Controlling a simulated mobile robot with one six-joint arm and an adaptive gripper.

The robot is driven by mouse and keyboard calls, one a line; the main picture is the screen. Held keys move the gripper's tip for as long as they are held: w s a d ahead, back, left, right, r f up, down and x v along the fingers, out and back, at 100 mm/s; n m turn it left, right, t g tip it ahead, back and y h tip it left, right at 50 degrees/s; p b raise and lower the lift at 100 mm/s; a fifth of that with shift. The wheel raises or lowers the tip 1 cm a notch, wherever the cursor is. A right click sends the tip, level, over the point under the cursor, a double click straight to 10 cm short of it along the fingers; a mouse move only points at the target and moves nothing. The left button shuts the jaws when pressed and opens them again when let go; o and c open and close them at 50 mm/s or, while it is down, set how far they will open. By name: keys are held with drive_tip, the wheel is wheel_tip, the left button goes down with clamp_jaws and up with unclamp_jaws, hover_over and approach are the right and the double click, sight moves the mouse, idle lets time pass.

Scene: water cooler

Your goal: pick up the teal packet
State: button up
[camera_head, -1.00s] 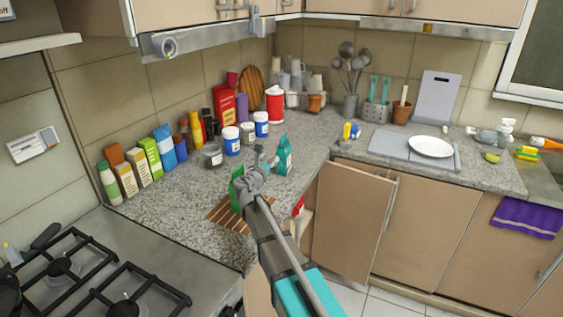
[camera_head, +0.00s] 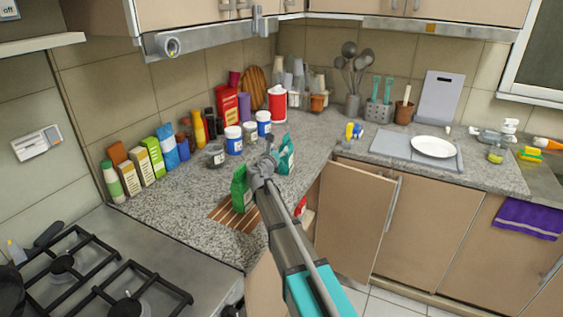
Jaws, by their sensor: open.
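The teal packet (camera_head: 287,156) stands upright on the granite counter near its inner corner edge, in the head view. My gripper (camera_head: 269,148) is open, just left of the teal packet and close to it. The packet's left edge is partly hidden by the gripper, and I cannot tell whether they touch. A green packet (camera_head: 240,190) stands on the near left side of my gripper, on a brown striped wooden board (camera_head: 226,214).
Bottles, boxes and jars line the wall at the left and back, with white-and-blue tubs (camera_head: 233,141) behind my gripper. A cabinet door (camera_head: 352,222) stands open at the right. The hob (camera_head: 90,285) is at the lower left. A white plate (camera_head: 432,147) lies on the right counter.

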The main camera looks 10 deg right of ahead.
sight(286, 140)
drive_tip(key=shift+x, duration=0.8)
drive_tip(key=shift+r+x, duration=0.1)
drive_tip(key=shift+x, duration=1.2)
drive_tip(key=shift+r+x, duration=0.15)
drive_tip(key=shift+x, duration=1.2)
drive_tip(key=shift+s+d, duration=0.1)
drive_tip(key=shift+d, duration=0.05)
clamp_jaws()
